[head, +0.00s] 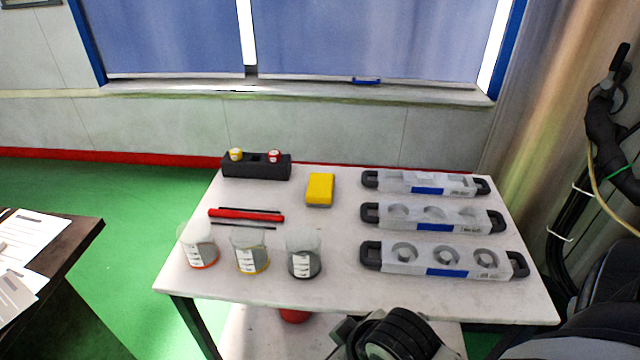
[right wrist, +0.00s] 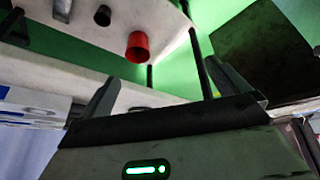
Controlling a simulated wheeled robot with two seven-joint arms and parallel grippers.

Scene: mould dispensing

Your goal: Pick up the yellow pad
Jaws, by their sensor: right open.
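The yellow pad (head: 320,189) lies flat on the white table (head: 330,240), near the middle of its far half. Nothing touches it in the head view. My right gripper (right wrist: 168,88) is open in the right wrist view, its two fingers wide apart with nothing between them. In the head view, a dark part of my right arm shows at the bottom, at the table's near edge and well short of the pad. The pad is not seen in the right wrist view. My left gripper is not in view.
A black holder (head: 256,167) with a yellow-topped and a red-topped item stands left of the pad. A red tool (head: 246,215) and three beakers (head: 250,254) are nearer. Three mould trays (head: 445,259) fill the right side. A red cylinder (right wrist: 138,46) sits lower down.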

